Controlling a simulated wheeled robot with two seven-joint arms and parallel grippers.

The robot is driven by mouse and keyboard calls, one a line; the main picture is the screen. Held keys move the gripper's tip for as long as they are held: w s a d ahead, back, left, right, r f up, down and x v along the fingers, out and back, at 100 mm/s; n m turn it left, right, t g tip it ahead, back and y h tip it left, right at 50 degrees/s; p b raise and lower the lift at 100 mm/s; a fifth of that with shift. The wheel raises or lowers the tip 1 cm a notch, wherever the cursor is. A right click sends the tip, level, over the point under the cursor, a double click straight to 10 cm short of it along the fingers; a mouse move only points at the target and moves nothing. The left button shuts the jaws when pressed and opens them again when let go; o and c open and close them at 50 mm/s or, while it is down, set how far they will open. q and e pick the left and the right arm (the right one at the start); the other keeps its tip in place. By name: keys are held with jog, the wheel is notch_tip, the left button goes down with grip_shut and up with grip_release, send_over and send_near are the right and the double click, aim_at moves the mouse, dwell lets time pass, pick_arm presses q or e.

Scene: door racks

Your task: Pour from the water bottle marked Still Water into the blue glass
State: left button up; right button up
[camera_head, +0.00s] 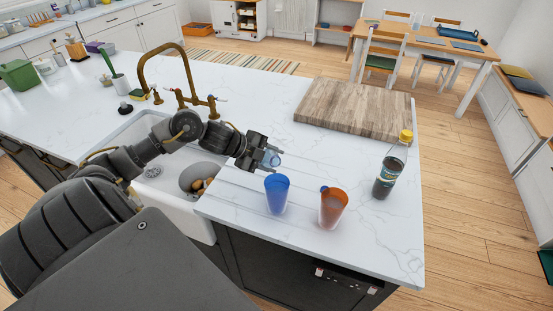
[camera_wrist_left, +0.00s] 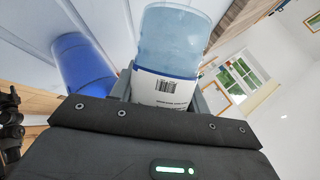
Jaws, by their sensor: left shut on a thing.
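The blue glass (camera_head: 277,193) stands upright on the white counter just right of the sink; it also shows at the left of the left wrist view (camera_wrist_left: 84,65). My left gripper (camera_head: 262,156) is above the counter, a little behind and left of the glass. It is shut on a clear bluish bottle (camera_wrist_left: 178,42) with a white, barcoded label. Only a short bluish end of this bottle (camera_head: 273,159) shows past the fingers in the head view. Its mouth and any "Still Water" marking are not readable. My right gripper is not in view.
An orange glass (camera_head: 333,207) stands right of the blue glass. A bottle with a yellow cap (camera_head: 390,166) and dark contents stands further right. A wooden board (camera_head: 355,106) lies behind. The brass faucet (camera_head: 178,65) and the sink (camera_head: 140,128) are at the left.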

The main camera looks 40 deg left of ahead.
pick_arm(q)
jog(key=shift+w+f, duration=0.1)
jog(key=shift+f, duration=0.2)
jog(key=shift+a+r, duration=0.1)
jog(key=shift+w+a+y+b, duration=0.1)
jog(key=shift+y+b, duration=0.3)
jog(key=shift+b, duration=0.3)
jog(key=shift+a+m+t+b, duration=0.15)
jog(key=shift+m+t+b, duration=0.15)
jog(key=shift+m+b, duration=0.15)
dwell(0.8)
jog(key=shift+w+a+t+y+b, duration=0.15)
jog(key=shift+t+y+b, duration=0.2)
jog(key=shift+b, duration=0.4)
dwell(0.6)
jog(key=shift+a+m+y+b, duration=0.1)
jog(key=shift+m+y+b, duration=0.25)
jog(key=shift+b, duration=0.4)
dwell(0.7)
jog(key=shift+w+a+r+m+t+y, duration=0.15)
jog(key=shift+r+m+t+y, duration=0.1)
jog(key=shift+r, duration=0.15)
jog(key=shift+w+a+r+m+t+y, duration=0.1)
jog(key=shift+a+r+m+t+y, duration=0.05)
jog(key=shift+r+m+t+y, duration=0.15)
dwell(1.8)
jog(key=shift+b, duration=0.4)
